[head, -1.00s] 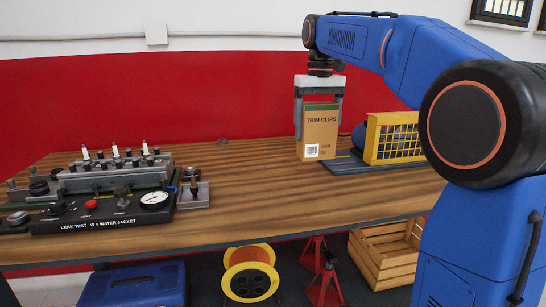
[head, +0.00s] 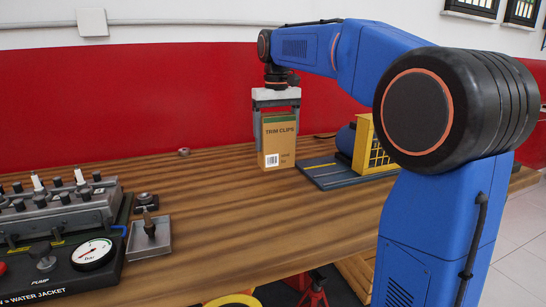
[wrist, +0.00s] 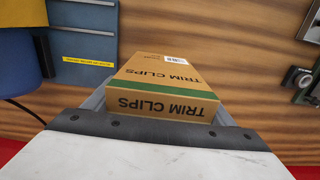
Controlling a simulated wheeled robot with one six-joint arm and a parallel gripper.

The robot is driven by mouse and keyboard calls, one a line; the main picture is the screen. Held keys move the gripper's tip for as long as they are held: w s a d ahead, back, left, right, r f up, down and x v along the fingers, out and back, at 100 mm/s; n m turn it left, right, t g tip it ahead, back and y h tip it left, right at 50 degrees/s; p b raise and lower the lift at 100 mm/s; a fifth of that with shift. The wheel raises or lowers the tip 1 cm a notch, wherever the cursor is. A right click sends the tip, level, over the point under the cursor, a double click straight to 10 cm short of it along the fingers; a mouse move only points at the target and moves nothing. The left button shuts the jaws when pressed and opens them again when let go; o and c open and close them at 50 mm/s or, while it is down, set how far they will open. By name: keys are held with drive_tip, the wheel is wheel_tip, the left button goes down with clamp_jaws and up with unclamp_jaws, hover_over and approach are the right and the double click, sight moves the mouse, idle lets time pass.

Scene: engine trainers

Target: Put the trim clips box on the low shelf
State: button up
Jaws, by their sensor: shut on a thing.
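The trim clips box (head: 278,143) is a tan carton with a green band, a printed name and a white barcode label. My gripper (head: 277,112) is shut on its upper part, one finger at each side. The box hangs upright over the wooden workbench; I cannot tell how far its bottom is above the top. In the wrist view the box (wrist: 162,85) sits between the fingers, its name reading upside down. I cannot make out a low shelf in these views.
A leak-test rig with a gauge (head: 92,254) fills the bench's left end. A red stand (head: 314,293) and a yellow reel (head: 233,300) are below.

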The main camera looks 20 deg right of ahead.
sight(276, 154)
drive_tip(key=shift+f, duration=2.35)
drive_tip(key=shift+f, duration=0.15)
drive_tip(key=o, duration=1.4)
